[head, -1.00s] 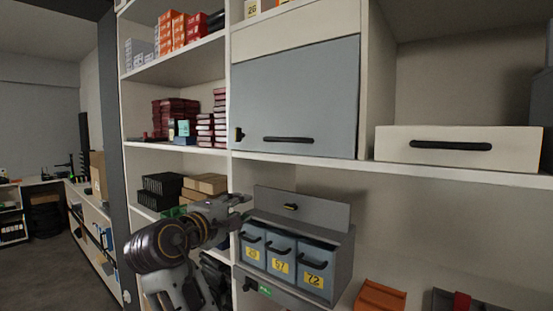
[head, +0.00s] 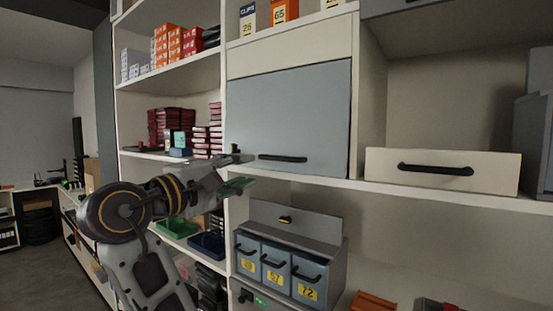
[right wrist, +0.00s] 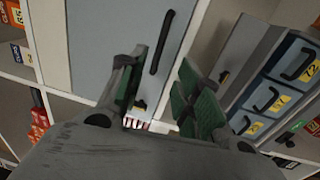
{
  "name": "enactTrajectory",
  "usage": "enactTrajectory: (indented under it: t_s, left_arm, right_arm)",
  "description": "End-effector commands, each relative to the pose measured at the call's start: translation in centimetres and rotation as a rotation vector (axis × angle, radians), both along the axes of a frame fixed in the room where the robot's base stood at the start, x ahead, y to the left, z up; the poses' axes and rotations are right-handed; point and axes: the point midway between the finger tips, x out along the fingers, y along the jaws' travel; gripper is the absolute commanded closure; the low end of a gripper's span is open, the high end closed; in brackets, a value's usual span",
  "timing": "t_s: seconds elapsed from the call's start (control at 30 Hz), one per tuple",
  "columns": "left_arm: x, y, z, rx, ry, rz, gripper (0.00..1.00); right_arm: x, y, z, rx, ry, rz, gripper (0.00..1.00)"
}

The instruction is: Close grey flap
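A grey flap (head: 285,222) with a small dark handle stands up at the back of the grey box (head: 334,272), above its numbered bins. A larger grey-blue cabinet door (head: 290,110) with a black bar handle (head: 283,158) looks flat against the shelf front; its handle also shows in the right wrist view (right wrist: 162,42). My right gripper (head: 240,172) is open and empty by the door's lower left corner, above and left of the box. Its green-padded fingers (right wrist: 165,95) are apart in the right wrist view. Whether it touches the door I cannot tell. My left gripper is out of view.
Blue-grey bins (head: 275,262) with yellow labels sit in the box. A white drawer (head: 440,170) stands on the shelf at right. A green tray (head: 177,228) and dark red boxes (head: 170,126) are on the left shelves. Bare wall shows right of the grey box.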

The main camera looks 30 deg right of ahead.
Motion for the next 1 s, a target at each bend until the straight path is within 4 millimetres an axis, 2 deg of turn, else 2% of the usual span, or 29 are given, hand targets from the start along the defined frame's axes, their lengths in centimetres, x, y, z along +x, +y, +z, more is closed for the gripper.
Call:
enactTrajectory:
  t_s: [0.27,1.0]
  left_arm:
    - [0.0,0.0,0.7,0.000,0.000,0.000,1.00]
    - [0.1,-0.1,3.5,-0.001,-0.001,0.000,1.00]
  right_arm:
    - [0.8,-1.8,0.3,-0.001,0.000,-0.001,0.66]
    - [4.4,-10.6,1.3,-0.001,0.000,-0.001,0.66]
